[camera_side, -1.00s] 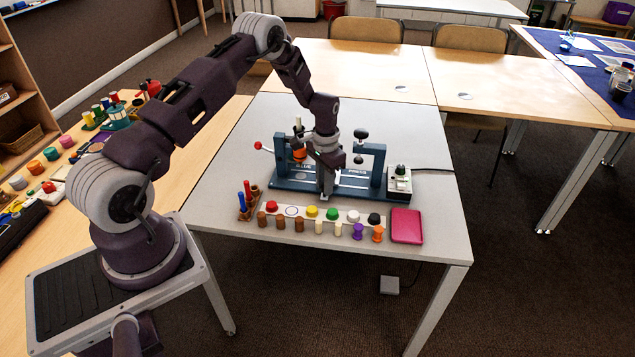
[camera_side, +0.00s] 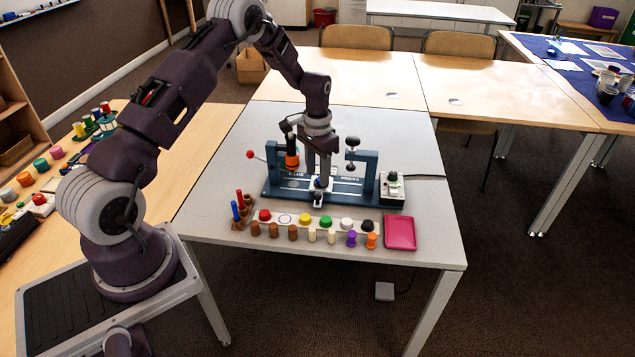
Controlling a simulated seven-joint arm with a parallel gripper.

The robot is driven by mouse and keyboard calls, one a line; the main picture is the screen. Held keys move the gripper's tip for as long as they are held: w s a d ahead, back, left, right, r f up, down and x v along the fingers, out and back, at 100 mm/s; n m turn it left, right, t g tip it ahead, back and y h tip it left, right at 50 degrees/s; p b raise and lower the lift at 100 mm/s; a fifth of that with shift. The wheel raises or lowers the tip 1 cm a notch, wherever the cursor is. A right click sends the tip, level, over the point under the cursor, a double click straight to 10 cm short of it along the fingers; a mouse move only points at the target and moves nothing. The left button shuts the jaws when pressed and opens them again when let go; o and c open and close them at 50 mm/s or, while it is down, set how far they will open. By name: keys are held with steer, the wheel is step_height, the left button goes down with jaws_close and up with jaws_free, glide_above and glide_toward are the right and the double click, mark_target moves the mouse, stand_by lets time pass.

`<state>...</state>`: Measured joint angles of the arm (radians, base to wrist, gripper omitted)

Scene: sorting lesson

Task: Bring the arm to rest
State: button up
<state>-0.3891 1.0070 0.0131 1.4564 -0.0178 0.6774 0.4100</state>
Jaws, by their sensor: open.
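My gripper (camera_side: 318,183) points down over the middle of the teal press (camera_side: 338,190) on the grey table. Its jaws are open. Its fingertips are close to a small blue and white part at the press's centre; I cannot tell whether they touch it. An orange and black piece (camera_side: 291,158) stands at the press's left side, left of my gripper. A teal post (camera_side: 371,172) with dark round knobs beside it stands to the right of my gripper.
A strip with coloured knobs (camera_side: 305,222) lies in front of the press, with several small pegs before it. A rack with red and blue sticks (camera_side: 242,210) is at left. A pink tray (camera_side: 400,232) and a switch box (camera_side: 391,190) are at right. The table's back is clear.

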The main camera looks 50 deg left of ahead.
steer(key=shift+r, duration=0.1)
steer(key=s+d+r+t, duration=0.1)
steer(key=s+d+r, duration=0.25)
steer(key=r, duration=0.45)
steer(key=s+d+r+t, duration=0.1)
steer(key=s+d+r, duration=0.25)
steer(key=r, duration=0.45)
steer(key=s+d+r+t, duration=0.15)
steer(key=d+r, duration=0.25)
steer(key=r, duration=0.5)
steer(key=s+d+r+t, duration=0.1)
steer(key=s+d, duration=0.3)
steer(key=s, duration=0.7)
steer(key=s+d+r+t, duration=0.1)
steer(key=s+d+r, duration=0.2)
steer(key=s, duration=0.8)
steer(key=shift+s+d, duration=0.2)
steer(key=shift+d, duration=0.15)
